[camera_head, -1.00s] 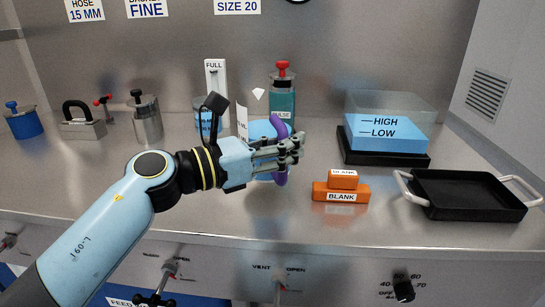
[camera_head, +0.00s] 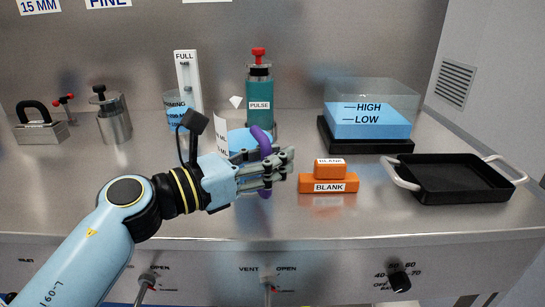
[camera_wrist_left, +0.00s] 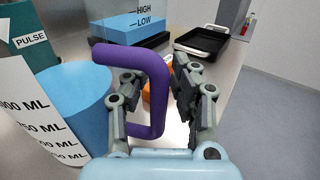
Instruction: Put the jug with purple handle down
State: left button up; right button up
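The jug (camera_head: 239,141) is a light-blue-filled vessel with a white measuring scale and a purple handle (camera_head: 263,141). In the left wrist view the jug (camera_wrist_left: 75,95) stands at the left, upright, and its handle (camera_wrist_left: 158,92) runs between my fingers. My left gripper (camera_head: 283,165) reaches in from the left and hides the jug's lower part in the head view. In the left wrist view my left gripper's fingers (camera_wrist_left: 157,88) are on both sides of the handle, with a small gap showing beside it. Whether the jug's base touches the counter is hidden. My right gripper is not in view.
Orange blocks (camera_head: 328,186) marked BLANK lie just right of the gripper. A black tray (camera_head: 455,180) and a clear tank (camera_head: 370,120) are further right. A teal PULSE bottle (camera_head: 259,90) stands behind the jug. The front counter is clear.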

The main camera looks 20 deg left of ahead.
pick_arm(q)
jog(key=b+v, duration=0.2)
jog(key=v, duration=1)
jog(key=shift+r, duration=0.15)
dwell(0.3)
